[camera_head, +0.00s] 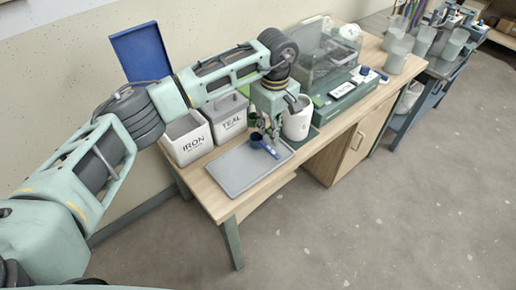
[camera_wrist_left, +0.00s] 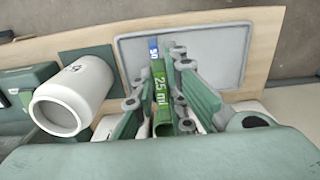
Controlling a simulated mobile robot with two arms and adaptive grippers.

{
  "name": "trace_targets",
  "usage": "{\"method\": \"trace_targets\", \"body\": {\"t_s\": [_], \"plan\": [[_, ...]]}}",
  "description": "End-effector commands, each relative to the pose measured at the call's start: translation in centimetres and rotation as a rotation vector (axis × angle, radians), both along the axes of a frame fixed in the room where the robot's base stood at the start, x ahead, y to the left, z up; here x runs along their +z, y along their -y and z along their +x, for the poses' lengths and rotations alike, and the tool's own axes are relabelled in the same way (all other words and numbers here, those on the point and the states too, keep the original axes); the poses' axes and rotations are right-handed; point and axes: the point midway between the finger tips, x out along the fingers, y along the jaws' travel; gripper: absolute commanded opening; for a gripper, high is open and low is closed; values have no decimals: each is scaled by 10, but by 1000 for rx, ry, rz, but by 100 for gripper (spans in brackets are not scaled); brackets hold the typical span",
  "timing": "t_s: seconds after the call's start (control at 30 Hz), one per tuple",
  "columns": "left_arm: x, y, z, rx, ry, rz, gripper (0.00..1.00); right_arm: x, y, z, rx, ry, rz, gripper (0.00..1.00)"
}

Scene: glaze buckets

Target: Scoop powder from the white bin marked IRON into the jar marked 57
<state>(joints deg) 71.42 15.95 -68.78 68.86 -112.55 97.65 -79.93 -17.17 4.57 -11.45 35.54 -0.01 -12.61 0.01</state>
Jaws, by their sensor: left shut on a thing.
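The white bin marked IRON (camera_head: 187,145) stands at the left of the bench against the wall; its top looks grey and I cannot make out the powder. A white jar (camera_head: 297,124) stands right of my left gripper (camera_head: 272,128). In the left wrist view the jar (camera_wrist_left: 72,98) carries a small mark, hard to read, and stands on a dark green mat. My left gripper (camera_wrist_left: 165,100) is shut on a green scoop (camera_wrist_left: 161,88) marked 25 ml, its handle between the fingers. A blue scoop (camera_head: 264,146) marked 50 lies on the grey tray (camera_head: 240,176). My right gripper is not in view.
A green scale (camera_head: 345,92) and a clear-walled box (camera_head: 325,55) are to the right. A blue panel (camera_head: 141,54) stands behind the bins. The tray's front part is clear.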

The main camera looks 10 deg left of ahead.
Motion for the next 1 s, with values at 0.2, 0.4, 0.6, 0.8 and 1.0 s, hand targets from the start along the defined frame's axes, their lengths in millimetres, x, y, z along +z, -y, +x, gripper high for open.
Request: {"method": "trace_targets", "body": {"t_s": [0.2,0.4,0.6,0.8,1.0], "plan": [[12,7,9,0,1,1,0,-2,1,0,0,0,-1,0],[29,8,10,0,1,1,0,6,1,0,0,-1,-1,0],[45,8,10,0,2,1,0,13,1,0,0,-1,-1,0],[61,8,10,0,0,0,0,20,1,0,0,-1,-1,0],[77,8,10,0,2,1,0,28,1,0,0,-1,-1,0]]}}
